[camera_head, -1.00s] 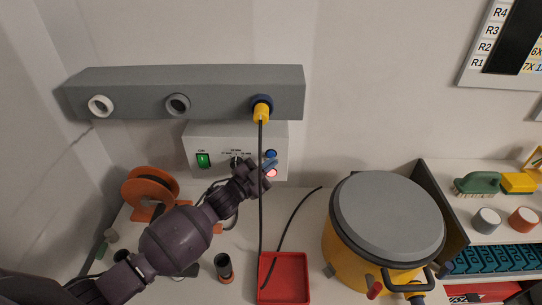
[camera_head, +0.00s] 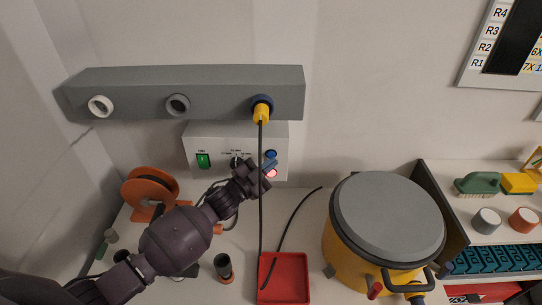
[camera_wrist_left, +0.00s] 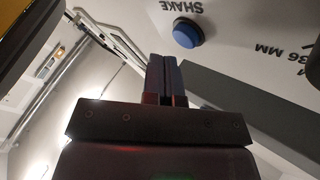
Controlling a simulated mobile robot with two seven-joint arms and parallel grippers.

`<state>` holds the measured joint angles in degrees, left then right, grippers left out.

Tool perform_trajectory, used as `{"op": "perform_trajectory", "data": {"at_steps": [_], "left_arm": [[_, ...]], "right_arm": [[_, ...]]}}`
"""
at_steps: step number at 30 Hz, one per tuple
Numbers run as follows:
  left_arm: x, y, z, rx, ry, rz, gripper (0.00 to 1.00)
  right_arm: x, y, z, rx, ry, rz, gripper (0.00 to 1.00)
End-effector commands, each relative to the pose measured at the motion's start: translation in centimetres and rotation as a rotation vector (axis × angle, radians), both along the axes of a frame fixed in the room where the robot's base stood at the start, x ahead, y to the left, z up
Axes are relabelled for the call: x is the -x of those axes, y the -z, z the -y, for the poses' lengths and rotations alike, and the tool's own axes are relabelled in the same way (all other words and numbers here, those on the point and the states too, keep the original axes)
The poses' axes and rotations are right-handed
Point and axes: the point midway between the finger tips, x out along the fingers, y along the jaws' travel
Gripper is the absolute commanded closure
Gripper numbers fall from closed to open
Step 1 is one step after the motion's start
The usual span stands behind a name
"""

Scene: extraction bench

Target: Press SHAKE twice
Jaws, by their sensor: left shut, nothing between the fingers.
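The SHAKE button is a blue round button (camera_wrist_left: 187,33) beside its printed label in the left wrist view. In the head view the blue button (camera_head: 270,154) sits on the right side of the white control box (camera_head: 215,138). My left gripper (camera_head: 270,167) is shut and empty, in front of the box's right side, just below the blue button. In the left wrist view its closed fingertips (camera_wrist_left: 163,62) appear to the lower left of the button, apart from it. My right gripper is in neither view.
A green switch (camera_head: 203,160), a dial and a lit red light (camera_head: 271,173) are on the box. A black cable (camera_head: 261,200) hangs from a yellow plug (camera_head: 261,112) near my gripper. A red tray (camera_head: 286,278) and yellow pot (camera_head: 352,252) stand below.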

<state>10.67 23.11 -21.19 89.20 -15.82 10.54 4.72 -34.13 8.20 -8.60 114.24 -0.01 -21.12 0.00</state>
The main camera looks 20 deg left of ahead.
Motion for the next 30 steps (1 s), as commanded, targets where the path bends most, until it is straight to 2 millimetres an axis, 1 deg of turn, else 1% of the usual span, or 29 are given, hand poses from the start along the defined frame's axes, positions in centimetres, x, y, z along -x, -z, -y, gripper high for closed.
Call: {"op": "perform_trajectory", "data": {"at_steps": [7,12,22,30], "left_arm": [[0.0,0.0,0.0,0.000,0.000,0.000,1.00],[0.0,0.0,0.0,0.000,0.000,0.000,1.00],[-0.1,0.0,0.0,0.000,0.000,0.000,1.00],[-0.8,0.0,-0.2,0.000,0.000,0.000,1.00]], "right_arm": [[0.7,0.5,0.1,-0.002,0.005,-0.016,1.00],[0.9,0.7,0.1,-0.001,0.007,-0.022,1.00],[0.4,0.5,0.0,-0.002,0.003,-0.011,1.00],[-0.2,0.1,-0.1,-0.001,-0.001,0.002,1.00]]}}
